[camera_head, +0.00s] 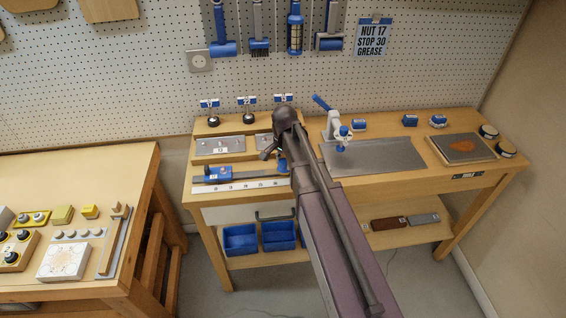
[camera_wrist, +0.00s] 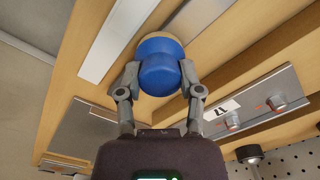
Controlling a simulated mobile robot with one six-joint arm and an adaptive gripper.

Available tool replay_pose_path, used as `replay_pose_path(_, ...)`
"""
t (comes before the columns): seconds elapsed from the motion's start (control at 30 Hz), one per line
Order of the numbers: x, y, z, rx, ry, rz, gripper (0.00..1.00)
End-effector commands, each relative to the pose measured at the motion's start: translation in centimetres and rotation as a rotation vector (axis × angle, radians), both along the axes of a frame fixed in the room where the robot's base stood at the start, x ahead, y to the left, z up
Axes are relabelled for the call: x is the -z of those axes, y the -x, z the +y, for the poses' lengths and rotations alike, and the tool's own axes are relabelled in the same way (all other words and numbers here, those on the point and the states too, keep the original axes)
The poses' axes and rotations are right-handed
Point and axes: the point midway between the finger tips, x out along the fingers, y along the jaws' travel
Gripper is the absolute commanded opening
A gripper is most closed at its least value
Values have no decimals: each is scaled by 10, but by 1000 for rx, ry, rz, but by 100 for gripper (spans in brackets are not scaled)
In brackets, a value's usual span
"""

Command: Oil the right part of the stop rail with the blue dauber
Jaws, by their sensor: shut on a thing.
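My gripper (camera_wrist: 159,76) is shut on the blue dauber (camera_wrist: 160,65), with one finger on each side of its rounded body. The dauber's pale end points away from my wrist. In the wrist view a grey metal bar (camera_wrist: 197,14), which looks like the stop rail, lies beyond the dauber. I cannot tell whether they touch. In the head view the rail (camera_head: 240,175) runs along the front of the bench with a blue block (camera_head: 213,173) on its left part. My gripper (camera_head: 277,157) is over its right end, and my arm hides part of that end and most of the dauber.
A white scale strip (camera_head: 235,187) runs along the bench front. Plates with knobs (camera_head: 220,146) stand behind the rail. A grey metal sheet (camera_head: 375,157) and a white and blue clamp-like tool (camera_head: 337,128) are to the right. Blue bins (camera_head: 240,240) are below.

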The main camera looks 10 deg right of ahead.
Motion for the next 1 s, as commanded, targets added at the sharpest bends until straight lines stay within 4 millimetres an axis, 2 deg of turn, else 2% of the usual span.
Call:
replay_pose_path(0.5, 2, 2, -30, 2, 1, 0, 10)
replay_pose_path(1.0, 2, 2, -34, 2, 3, 0, 10)
